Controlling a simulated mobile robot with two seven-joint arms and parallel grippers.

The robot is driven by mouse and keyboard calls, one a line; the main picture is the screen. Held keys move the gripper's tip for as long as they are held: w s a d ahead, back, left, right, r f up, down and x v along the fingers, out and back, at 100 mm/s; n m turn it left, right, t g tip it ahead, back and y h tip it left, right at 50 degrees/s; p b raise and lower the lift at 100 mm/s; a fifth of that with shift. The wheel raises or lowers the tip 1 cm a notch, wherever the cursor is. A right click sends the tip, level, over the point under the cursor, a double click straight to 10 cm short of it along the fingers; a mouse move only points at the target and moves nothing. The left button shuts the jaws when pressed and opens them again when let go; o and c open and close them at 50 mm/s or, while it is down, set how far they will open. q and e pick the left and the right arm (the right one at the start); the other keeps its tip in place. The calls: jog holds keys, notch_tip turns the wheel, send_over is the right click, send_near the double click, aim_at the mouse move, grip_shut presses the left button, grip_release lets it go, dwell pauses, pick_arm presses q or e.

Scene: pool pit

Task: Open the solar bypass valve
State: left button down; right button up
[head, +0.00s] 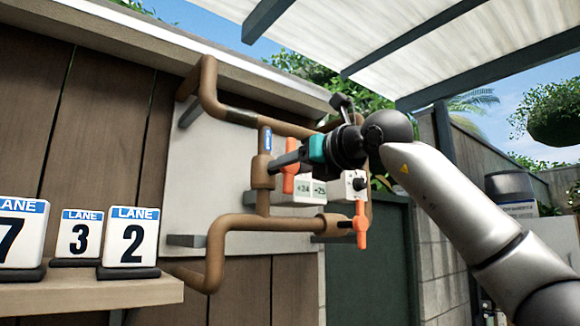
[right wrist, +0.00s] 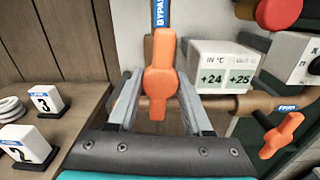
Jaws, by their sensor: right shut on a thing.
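The solar bypass valve has an orange handle (head: 289,181) on a vertical copper-brown pipe, below a blue label (head: 267,139). In the right wrist view the handle (right wrist: 160,78) is upright, in line with the pipe behind it, and the label reads "BYPASS" (right wrist: 160,14). My right gripper (head: 274,166) reaches in from the right and is shut on the handle, with one grey finger on each side of it in the wrist view (right wrist: 158,98). The handle partly hides the valve body there. My left gripper is not in view.
A second orange valve handle (head: 361,226) hangs at lower right. A white temperature display (head: 310,190) reading +24 and +25 sits between the valves. Lane number signs (head: 131,237) stand on a wooden shelf (head: 130,291) at left. Pipes run close around my gripper.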

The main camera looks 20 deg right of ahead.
grip_shut()
jog(key=shift+r+n, duration=0.1)
jog(key=shift+n, duration=0.5)
jog(key=o, duration=0.8)
grip_release()
jog(key=shift+o, duration=0.2)
jog(key=b+v, duration=0.5)
jog(key=v, duration=1)
jog(key=shift+s, duration=0.15)
